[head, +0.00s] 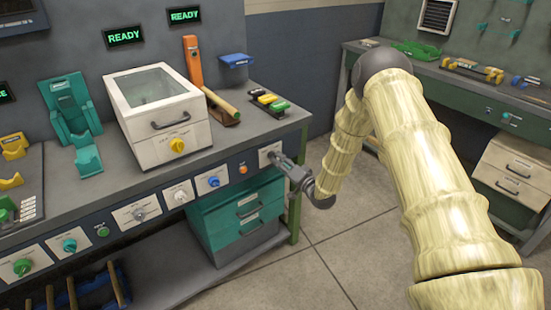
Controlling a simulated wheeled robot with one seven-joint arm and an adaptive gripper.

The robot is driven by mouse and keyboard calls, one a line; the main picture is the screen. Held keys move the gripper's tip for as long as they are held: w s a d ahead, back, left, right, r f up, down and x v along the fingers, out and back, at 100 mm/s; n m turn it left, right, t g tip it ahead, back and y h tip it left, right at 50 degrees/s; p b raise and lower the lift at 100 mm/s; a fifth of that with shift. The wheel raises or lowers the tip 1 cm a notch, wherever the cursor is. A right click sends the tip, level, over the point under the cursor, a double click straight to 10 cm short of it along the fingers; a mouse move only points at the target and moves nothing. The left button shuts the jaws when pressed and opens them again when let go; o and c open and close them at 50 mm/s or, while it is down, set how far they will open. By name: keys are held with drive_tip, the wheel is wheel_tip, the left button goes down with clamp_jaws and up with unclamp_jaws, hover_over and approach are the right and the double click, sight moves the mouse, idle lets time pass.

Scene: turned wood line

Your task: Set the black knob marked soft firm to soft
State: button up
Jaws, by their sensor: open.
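My gripper (279,160) is at the right end of the bench's front edge, in front of the last pale control plate (265,151). Its fingers hide most of that plate's middle, so I cannot make out a black knob there. Whether the fingers touch anything cannot be told. No knob in view can be read as marked soft firm; the plate lettering is too small.
Other front controls include a blue knob (214,181), a white knob (180,195), a grey knob (138,213) and an orange button (243,169). Teal drawers (240,215) are below. Floor is clear rightward.

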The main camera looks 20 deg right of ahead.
drive_tip(key=shift+x, duration=2.1)
drive_tip(key=c, duration=1)
